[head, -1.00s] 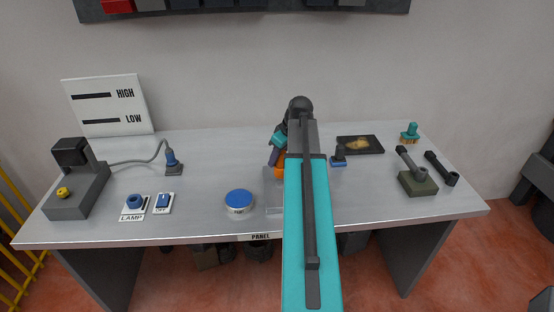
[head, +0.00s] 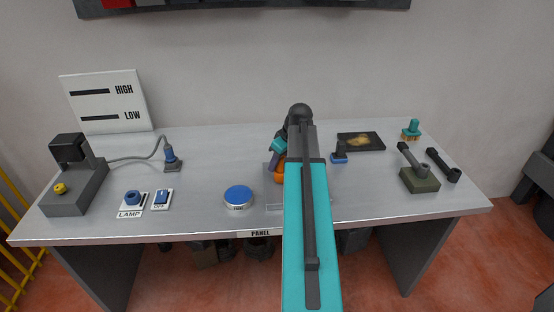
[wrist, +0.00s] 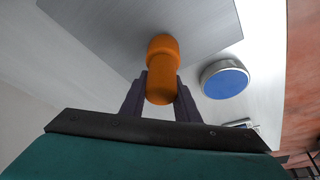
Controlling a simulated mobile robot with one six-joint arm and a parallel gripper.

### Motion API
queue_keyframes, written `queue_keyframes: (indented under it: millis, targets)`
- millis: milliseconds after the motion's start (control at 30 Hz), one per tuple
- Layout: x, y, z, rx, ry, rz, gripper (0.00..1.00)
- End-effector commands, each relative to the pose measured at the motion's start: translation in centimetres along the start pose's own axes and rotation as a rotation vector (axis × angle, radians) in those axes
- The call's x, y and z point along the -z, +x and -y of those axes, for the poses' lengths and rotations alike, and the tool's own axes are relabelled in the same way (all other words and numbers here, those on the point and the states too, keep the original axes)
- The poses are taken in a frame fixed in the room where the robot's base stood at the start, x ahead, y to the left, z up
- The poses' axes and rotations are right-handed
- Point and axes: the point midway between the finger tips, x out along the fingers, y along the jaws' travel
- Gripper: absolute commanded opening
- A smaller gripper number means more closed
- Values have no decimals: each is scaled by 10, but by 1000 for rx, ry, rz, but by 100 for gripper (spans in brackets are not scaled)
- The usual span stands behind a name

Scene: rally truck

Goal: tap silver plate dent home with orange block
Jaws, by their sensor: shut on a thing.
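My gripper (wrist: 160,92) is shut on the orange block (wrist: 162,62), a rounded piece whose wider end points away from the fingers. In the head view the orange block (head: 280,179) shows just left of my teal arm, which hides much of my gripper (head: 277,160). The silver plate (wrist: 110,30) is a flat grey sheet beyond the block in the wrist view. In the head view only parts of the plate (head: 275,207) show beside my arm. No dent can be made out, and I cannot tell whether the block touches the plate.
A blue-topped round button (head: 238,197) stands left of the plate. Further left are a lamp switch (head: 131,203), an off switch (head: 162,199) and a grey machine (head: 75,185). Right of my arm are a blue-based tool (head: 339,153), a dark tray (head: 375,143) and a green block (head: 419,181).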

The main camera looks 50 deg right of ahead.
Motion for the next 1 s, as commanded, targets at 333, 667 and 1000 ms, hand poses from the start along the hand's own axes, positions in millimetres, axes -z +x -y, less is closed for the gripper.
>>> queue_keyframes:
  millis: [333, 667, 1000]
  targets:
    - [5, -10, 0, -1, -1, -2, 0]
    - [11, -26, 0, -2, -1, -2, 0]
    - [11, -27, 0, -2, -1, -2, 0]
